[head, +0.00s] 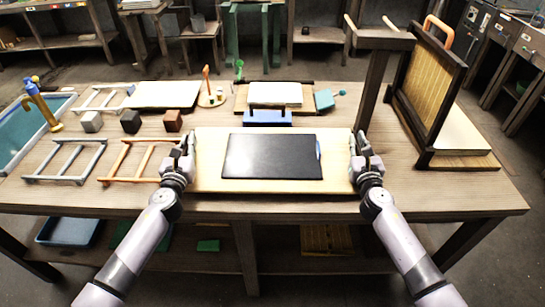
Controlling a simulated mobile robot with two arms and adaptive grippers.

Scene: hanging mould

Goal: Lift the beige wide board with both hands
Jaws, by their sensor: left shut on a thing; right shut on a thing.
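The beige wide board (208,176) is in the middle of the wooden table, near its front edge, in the head view. A flat black panel (272,156) lies on top of it. My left gripper (189,148) is shut on the board's left edge. My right gripper (354,148) is shut on the board's right edge. The fingertips partly hide both side edges. I cannot tell whether the board touches the table or is slightly above it.
Orange (126,160) and grey (65,160) frames lie left of the board. A blue block (267,117) stands just behind it. A dark post (372,90) and a hanging mould frame (428,85) rise at the right. A sink (30,130) is at the far left.

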